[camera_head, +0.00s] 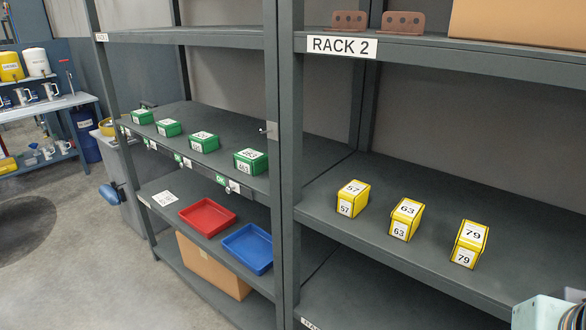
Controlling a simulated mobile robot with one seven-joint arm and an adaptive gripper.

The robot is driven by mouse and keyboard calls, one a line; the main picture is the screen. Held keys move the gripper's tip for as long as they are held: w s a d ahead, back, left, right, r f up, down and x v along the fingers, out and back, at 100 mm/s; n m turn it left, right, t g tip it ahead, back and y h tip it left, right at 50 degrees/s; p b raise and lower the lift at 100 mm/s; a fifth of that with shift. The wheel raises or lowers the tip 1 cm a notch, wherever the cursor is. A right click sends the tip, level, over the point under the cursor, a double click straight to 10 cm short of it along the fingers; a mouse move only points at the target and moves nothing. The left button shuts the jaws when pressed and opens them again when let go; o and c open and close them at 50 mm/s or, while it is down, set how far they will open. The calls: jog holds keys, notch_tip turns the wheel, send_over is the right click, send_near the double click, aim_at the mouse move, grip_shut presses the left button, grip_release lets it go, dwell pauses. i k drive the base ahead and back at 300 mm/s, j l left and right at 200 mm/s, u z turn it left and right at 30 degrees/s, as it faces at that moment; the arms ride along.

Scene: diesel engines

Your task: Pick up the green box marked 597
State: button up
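Several green boxes with white labels stand in a row on the middle shelf of the left rack. From left to right they are the first green box (142,117), the second green box (168,128), the third green box (204,143) and the nearest green box (251,161). The nearest one's label seems to read 463, but it is small. The other labels are too small to read, so I cannot tell which box is marked 597.
Yellow boxes marked 57 (352,198), 63 (405,219) and 79 (469,244) stand on the right rack's shelf. A dark post (284,130) divides the racks. A red tray (207,215) and blue tray (248,248) lie below the green boxes. Floor at left is clear.

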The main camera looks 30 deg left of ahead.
aim_at(168, 127)
jog(key=j+u, duration=0.2)
jog(key=u, duration=0.15)
jog(key=j+u, duration=0.15)
jog(key=u, duration=0.15)
jog(key=i+j+u, duration=0.1)
jog(key=u, duration=0.25)
jog(key=i+j+u, duration=0.25)
jog(key=j, duration=0.15)
jog(key=i+j+u, duration=0.35)
jog(key=i+j, duration=0.45)
jog(key=j, duration=0.15)
jog(key=j+z, duration=0.5)
jog(key=i+j, duration=0.05)
jog(key=j, duration=0.05)
